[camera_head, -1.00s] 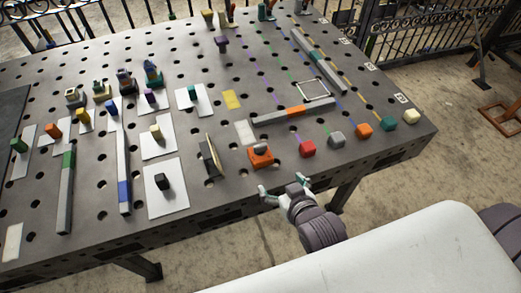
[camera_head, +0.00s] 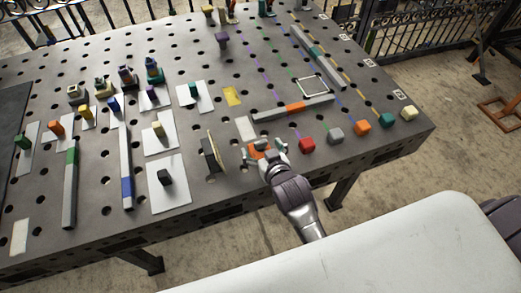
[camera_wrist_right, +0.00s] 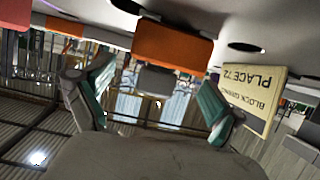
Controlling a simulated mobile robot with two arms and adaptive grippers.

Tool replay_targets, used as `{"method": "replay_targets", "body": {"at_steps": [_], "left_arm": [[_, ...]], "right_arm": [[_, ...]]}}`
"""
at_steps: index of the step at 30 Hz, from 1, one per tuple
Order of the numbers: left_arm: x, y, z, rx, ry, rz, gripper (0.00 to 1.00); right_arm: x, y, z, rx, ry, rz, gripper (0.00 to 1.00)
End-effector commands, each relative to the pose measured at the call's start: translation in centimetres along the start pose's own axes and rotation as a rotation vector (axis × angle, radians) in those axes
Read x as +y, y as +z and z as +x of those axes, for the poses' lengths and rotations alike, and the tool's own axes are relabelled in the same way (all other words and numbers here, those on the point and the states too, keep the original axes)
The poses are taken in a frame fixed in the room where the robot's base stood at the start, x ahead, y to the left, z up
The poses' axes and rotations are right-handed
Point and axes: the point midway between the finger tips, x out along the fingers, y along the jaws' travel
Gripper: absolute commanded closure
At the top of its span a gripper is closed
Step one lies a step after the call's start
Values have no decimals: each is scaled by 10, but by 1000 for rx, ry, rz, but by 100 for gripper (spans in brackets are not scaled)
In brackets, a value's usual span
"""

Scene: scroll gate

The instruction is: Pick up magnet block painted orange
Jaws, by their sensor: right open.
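The orange magnet block (camera_head: 257,147) sits near the front edge of the perforated table, partly hidden behind my right gripper (camera_head: 265,152) in the head view. In the right wrist view, which looks upside down, the orange block (camera_wrist_right: 172,45) is ahead of the open fingers, with a grey part against it. My right gripper (camera_wrist_right: 155,95) has its green-padded fingers spread wide, with nothing held. Contact with the block cannot be told. My left gripper is not in view.
A red cube (camera_head: 307,145) sits right of the block, with a grey cube (camera_head: 336,135) beyond it. An upright plate (camera_head: 215,151) stands close on the left and shows as a lettered sign (camera_wrist_right: 248,92) in the wrist view. An orange-centred bar (camera_head: 293,108) lies behind.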

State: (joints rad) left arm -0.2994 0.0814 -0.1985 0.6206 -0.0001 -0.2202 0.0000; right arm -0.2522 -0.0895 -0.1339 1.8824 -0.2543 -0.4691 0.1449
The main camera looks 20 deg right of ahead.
Motion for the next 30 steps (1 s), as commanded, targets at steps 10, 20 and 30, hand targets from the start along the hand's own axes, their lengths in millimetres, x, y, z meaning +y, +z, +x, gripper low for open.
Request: {"method": "replay_targets", "body": {"at_steps": [10, 20, 30], "left_arm": [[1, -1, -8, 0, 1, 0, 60], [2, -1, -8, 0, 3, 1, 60], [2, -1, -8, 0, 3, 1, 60]], "right_arm": [[0, -3, 34, 1, -1, 1, 6], [0, -3, 33, 1, -1, 1, 35], [0, -3, 33, 0, -1, 0, 91]]}}
